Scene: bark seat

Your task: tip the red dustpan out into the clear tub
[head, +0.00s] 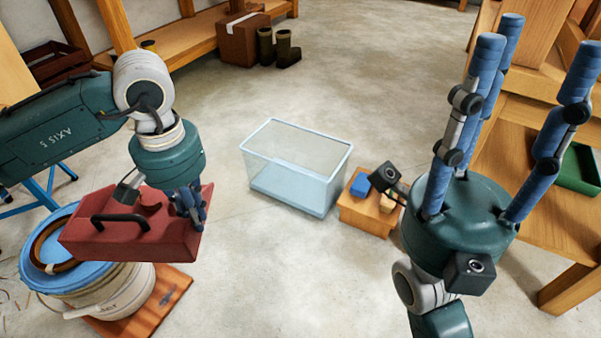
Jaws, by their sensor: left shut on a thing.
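The red dustpan (130,232), a boxy red pan with a black handle, is at the left in the head view, in front of a lidded bucket. My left gripper (188,208) is shut on its right end. I cannot make out any contents in the dustpan. The clear tub (296,190) stands on the floor near the middle, to the right of the dustpan and apart from it. It has an open top and looks empty. My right gripper (538,45) is at the right with its blue fingers pointing up, spread open and empty.
The bucket (62,290) with a blue lid stands on a wooden board (150,308). A low wooden stool (362,216) beside the tub carries a blue block (360,186). A wooden bench (520,180) is at right. Boots (285,50) and a box (241,40) are behind; floor between is clear.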

